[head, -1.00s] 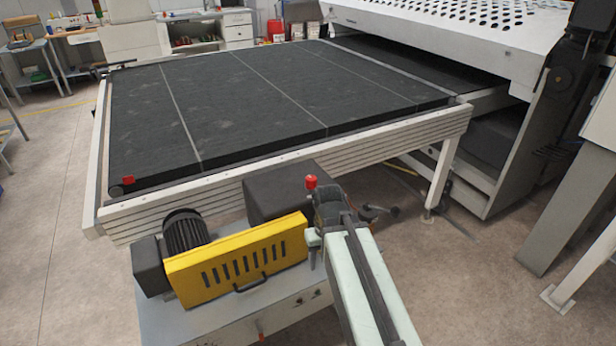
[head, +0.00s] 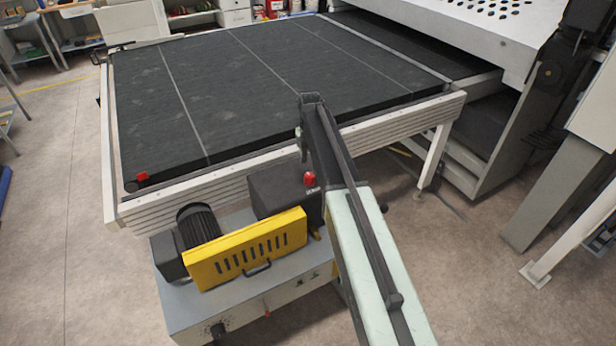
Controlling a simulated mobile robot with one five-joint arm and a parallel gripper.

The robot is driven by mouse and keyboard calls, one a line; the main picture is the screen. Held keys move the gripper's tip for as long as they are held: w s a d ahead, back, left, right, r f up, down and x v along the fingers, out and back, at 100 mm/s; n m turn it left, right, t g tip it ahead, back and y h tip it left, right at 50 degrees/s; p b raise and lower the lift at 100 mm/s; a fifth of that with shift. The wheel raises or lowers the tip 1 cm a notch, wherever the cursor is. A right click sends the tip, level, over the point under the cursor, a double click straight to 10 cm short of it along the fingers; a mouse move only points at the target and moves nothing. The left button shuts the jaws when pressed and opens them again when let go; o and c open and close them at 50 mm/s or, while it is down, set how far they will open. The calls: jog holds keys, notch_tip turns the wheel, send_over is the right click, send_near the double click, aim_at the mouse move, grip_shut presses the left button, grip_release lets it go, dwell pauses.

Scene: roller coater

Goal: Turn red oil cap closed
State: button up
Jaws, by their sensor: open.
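The red oil cap (head: 310,179) is a small round red piece beside the dark gearbox housing (head: 272,188), just left of my arm in the head view. My arm reaches up past it from the bottom of the picture. My gripper (head: 303,146) hangs down from the arm's far end, above and beyond the cap in the picture, near the white conveyor rail. It is open and apart from the cap. Its fingers are small and dark, and the arm partly hides the area right of the cap.
A yellow vented guard (head: 247,250) and a black motor (head: 200,225) stand left of the cap on a grey cabinet (head: 230,310). The wide black conveyor (head: 250,85) lies behind. A red piece (head: 142,177) sits at its left corner. Bare floor lies right.

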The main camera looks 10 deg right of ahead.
aim_at(309, 175)
notch_tip(309, 175, down, 7)
jog(key=b, duration=0.6)
jog(key=shift+r, duration=0.1)
jog(key=shift+s+a, duration=0.1)
grip_shut()
